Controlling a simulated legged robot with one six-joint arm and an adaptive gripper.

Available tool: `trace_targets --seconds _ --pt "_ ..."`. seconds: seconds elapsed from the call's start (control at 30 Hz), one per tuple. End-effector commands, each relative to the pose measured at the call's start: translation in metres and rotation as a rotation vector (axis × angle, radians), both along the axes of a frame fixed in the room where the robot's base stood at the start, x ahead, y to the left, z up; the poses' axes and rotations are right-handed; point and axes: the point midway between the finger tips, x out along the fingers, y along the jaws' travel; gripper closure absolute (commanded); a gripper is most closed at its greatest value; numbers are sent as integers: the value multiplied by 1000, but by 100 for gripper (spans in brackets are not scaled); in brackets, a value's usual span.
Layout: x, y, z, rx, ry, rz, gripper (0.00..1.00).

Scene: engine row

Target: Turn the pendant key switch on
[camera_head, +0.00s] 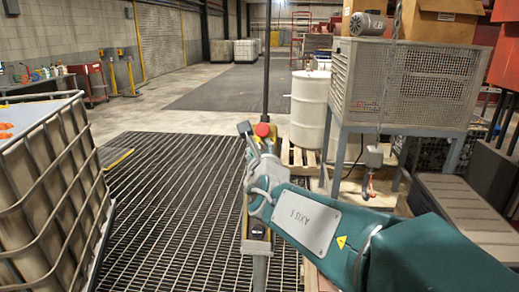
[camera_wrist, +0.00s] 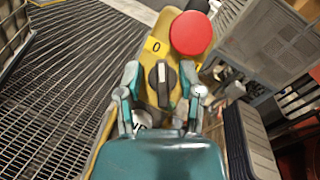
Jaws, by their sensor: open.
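The yellow pendant (camera_wrist: 146,77) fills the middle of the wrist view. Its black key switch (camera_wrist: 163,88) has a pale pointer mark pointing up, roughly toward the label "0" (camera_wrist: 155,46). A red mushroom button (camera_wrist: 191,33) sits above it, partly covering another yellow label. My gripper (camera_wrist: 160,78) is open, one finger on each side of the switch. I cannot tell whether either finger touches it. In the head view my gripper (camera_head: 252,135) is by the red button (camera_head: 263,130). My arm hides most of the pendant there; its lower part (camera_head: 258,232) shows.
A caged white tank (camera_head: 45,160) stands close on the left. A perforated metal box on legs (camera_head: 405,82) and a white drum (camera_head: 309,108) stand to the right behind the pendant. The floor grating (camera_head: 165,205) to the left of the pendant is clear.

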Motion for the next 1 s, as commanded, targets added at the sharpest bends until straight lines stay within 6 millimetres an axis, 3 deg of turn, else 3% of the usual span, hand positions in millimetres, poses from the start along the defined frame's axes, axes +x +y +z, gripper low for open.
trace_targets --seconds 0.07,0.1,0.17,0.67,1.0 --pt "0 0 0 0 0 0 56" --pt "0 0 0 0 0 0 74" --pt "0 0 0 0 0 0 100" --pt "0 0 -2 34 -2 -16 100" --pt "0 0 -3 228 -36 -109 100"
